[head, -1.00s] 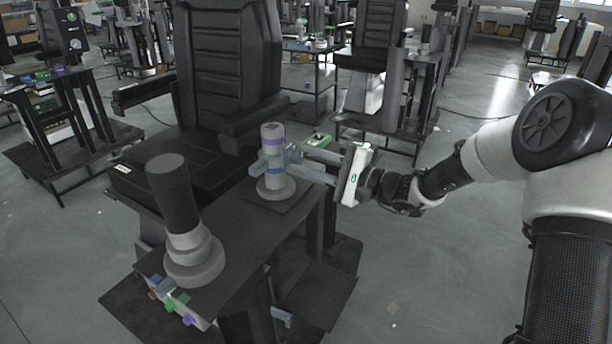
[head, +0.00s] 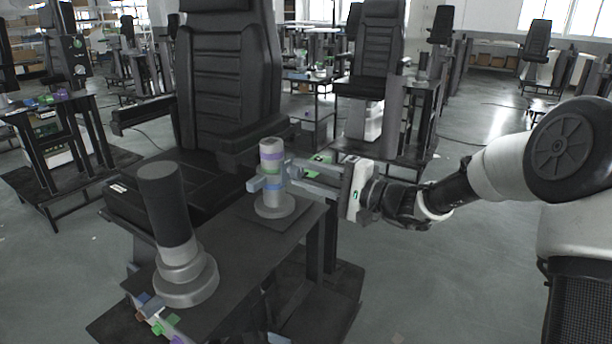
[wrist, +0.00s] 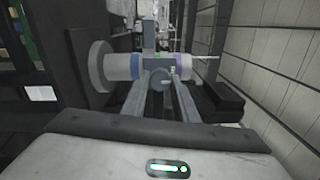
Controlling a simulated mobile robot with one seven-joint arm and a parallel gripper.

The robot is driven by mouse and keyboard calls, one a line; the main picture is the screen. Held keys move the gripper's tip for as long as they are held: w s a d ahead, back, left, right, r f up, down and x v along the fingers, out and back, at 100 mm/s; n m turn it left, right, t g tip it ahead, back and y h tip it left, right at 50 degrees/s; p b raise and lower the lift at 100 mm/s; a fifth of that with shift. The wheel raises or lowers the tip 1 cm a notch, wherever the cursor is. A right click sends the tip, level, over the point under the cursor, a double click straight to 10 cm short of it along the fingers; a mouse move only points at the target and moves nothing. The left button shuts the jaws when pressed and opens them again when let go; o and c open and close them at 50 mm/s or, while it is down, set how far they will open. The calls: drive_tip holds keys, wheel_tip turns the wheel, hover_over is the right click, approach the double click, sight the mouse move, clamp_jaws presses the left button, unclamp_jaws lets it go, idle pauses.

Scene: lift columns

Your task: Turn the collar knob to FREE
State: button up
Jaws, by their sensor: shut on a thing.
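The near lift column (head: 271,152) stands upright on a round grey base (head: 274,205), with purple, green and blue bands. A grey-blue collar (head: 256,184) sits around its lower part. My gripper (head: 287,178) reaches in from the right, level with the collar. In the wrist view the column lies across the picture, with its round base (wrist: 101,67) at left, a blue band (wrist: 136,66) and a purple band (wrist: 181,60). The round collar knob (wrist: 158,79) sits between the two fingers of my gripper (wrist: 160,88), which is shut on it. I cannot read any FREE marking.
A thicker column with a black top (head: 164,205) stands at the front of the dark table (head: 235,262). Small coloured blocks (head: 155,318) line the table's front edge. A black seat (head: 225,85) rises behind. Open floor lies to the right.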

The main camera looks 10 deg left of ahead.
drive_tip(key=o, duration=1.1)
drive_tip(key=shift+c, duration=0.2)
drive_tip(key=shift+d, duration=0.1)
drive_tip(key=p+v, duration=0.2)
drive_tip(key=v, duration=1.5)
drive_tip(key=shift+s+r, duration=0.1)
drive_tip(key=shift+s, duration=0.05)
